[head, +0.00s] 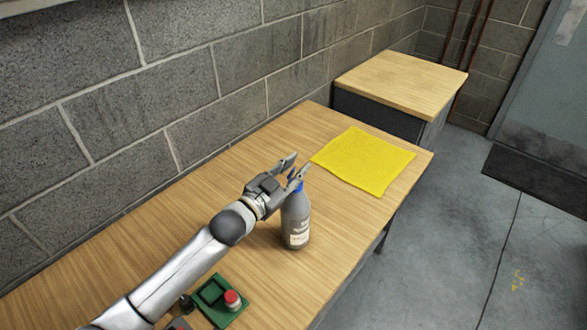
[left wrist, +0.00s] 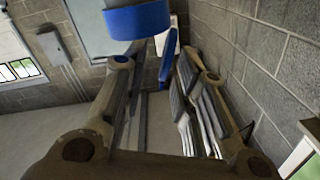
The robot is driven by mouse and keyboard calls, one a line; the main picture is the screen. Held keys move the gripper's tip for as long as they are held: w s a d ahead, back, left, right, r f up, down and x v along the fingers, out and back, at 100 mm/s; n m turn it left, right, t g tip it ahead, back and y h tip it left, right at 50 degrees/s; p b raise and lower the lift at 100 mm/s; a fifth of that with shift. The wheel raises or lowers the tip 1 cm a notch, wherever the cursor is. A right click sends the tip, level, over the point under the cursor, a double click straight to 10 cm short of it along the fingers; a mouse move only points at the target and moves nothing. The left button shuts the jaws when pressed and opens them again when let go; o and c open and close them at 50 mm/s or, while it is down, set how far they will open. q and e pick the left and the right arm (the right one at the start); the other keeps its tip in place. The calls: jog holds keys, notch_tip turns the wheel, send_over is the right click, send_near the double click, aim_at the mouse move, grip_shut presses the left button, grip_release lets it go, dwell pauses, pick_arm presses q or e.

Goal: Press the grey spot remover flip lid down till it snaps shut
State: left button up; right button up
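The grey spot remover bottle (head: 296,222) stands upright on the wooden table, with a pale label and a blue cap (head: 297,187). My left gripper (head: 295,169) is at the top of the bottle, its fingers apart, one partly covering the cap. In the left wrist view the blue cap (left wrist: 138,20) shows at the top, beside the left finger. A narrow blue piece (left wrist: 167,55), seemingly the raised flip lid, shows near the gap between the fingers. Whether a finger touches it I cannot tell. My right gripper is not in view.
A yellow cloth (head: 364,160) lies flat beyond the bottle. A green tray (head: 211,292) with a red-topped item (head: 232,299) lies near my left arm. A block wall runs along the table's left side. A second wooden-topped cabinet (head: 400,78) stands behind.

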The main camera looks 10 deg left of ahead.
pick_arm(q)
jog(key=v, duration=1.2)
